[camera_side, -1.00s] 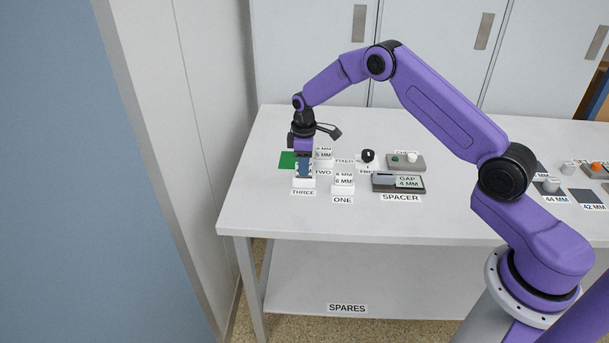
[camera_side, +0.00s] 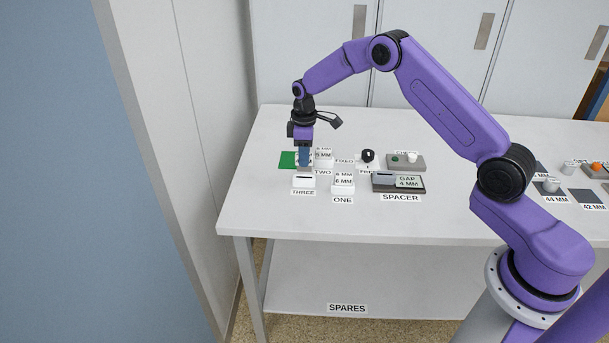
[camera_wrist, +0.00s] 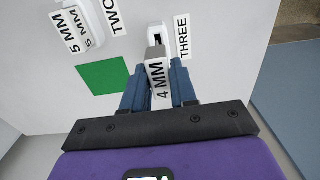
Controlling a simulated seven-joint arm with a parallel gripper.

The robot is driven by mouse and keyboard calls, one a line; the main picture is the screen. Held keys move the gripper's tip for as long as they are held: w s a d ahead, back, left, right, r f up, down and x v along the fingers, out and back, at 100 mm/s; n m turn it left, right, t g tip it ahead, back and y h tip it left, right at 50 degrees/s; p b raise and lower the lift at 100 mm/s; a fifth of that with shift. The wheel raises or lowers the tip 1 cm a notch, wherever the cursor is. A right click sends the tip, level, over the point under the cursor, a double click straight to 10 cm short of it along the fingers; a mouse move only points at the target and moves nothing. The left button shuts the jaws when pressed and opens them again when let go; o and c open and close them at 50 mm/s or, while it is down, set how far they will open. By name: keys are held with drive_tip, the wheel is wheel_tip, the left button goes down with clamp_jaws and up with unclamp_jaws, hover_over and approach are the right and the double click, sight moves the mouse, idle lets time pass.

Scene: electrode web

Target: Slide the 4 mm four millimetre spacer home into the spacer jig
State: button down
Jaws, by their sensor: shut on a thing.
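My gripper (camera_side: 305,160) is above the white holder THREE (camera_side: 304,181), its blue fingers pointing down. In the wrist view the fingers (camera_wrist: 159,90) are shut on the 4 mm spacer (camera_wrist: 158,78), a pale plate with a "4 MM" label. In the side view the spacer is hard to make out at the fingers. Holder THREE shows a dark slot on top and also appears in the wrist view (camera_wrist: 155,38). The spacer jig (camera_side: 399,189), a dark base with a grey block and a "GAP 4 MM" plate, lies to the right behind the SPACER label.
Holder ONE (camera_side: 343,187) stands between holder THREE and the jig. Holder TWO (camera_side: 323,154) with a 5 mm spacer stands behind. A green patch (camera_side: 287,160), a black knob (camera_side: 368,156) and a grey check block (camera_side: 406,162) are near. The front of the table is clear.

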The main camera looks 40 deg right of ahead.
drive_tip(key=shift+r, duration=0.1)
drive_tip(key=s+d+r, duration=0.3)
drive_tip(key=s+d, duration=0.5)
drive_tip(key=d, duration=0.1)
drive_tip(key=s+d+r, duration=0.3)
drive_tip(key=s+d, duration=0.5)
drive_tip(key=d, duration=0.1)
drive_tip(key=shift+f, duration=2.8)
drive_tip(key=shift+f, duration=1.9)
drive_tip(key=c, duration=0.8)
unclamp_jaws()
